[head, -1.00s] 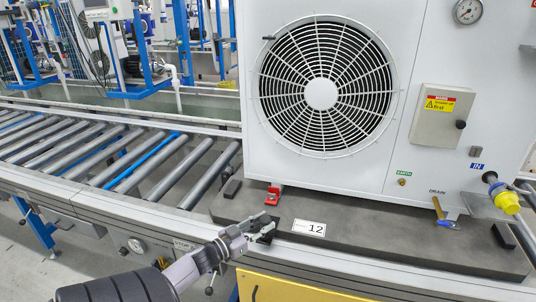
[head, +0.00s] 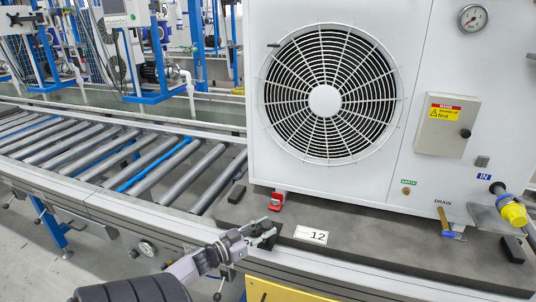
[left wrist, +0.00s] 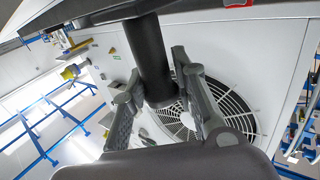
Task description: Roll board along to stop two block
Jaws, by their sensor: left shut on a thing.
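The dark grey board (head: 370,239) lies on the roller conveyor and carries a large white unit with a round fan (head: 324,100). A white label marked 12 (head: 311,235) is on its top near the front edge. My left gripper (head: 264,234) is at the board's front edge, left of the label, shut on a dark handle. In the left wrist view the handle (left wrist: 152,60) shows as a dark upright cylinder between the fingers. I cannot make out the stop two block. My right gripper is out of view.
Bare rollers (head: 150,165) stretch left of the board, with the conveyor's front rail (head: 110,204) beside them.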

